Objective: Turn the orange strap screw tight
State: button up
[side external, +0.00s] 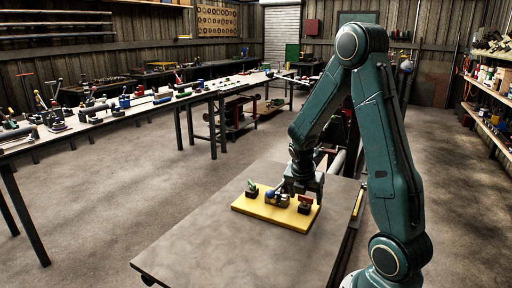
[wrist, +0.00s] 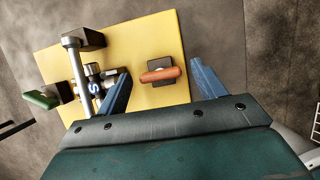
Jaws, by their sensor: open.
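The orange strap screw (wrist: 161,75) is a bar-shaped handle over a dark block on a yellow board (wrist: 55,57). In the side view the board (side external: 262,212) lies on the grey table. My gripper (wrist: 161,68) is open, with one blue finger on each side of the orange screw in the wrist view; no contact shows. In the side view my gripper (side external: 303,182) is low over the board's right part and partly hides the pieces there. A silver shaft (wrist: 78,72) and a joint with blue parts (wrist: 94,86) sit left of the screw.
A green handle (wrist: 42,99) stands at the board's left edge, and it also shows in the side view (side external: 252,187). A dark block (wrist: 84,39) is at the shaft's end. The table (side external: 200,240) is bare around the board. A cluttered long bench (side external: 100,120) stands away to the left.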

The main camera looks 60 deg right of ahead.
jog(key=c, duration=1)
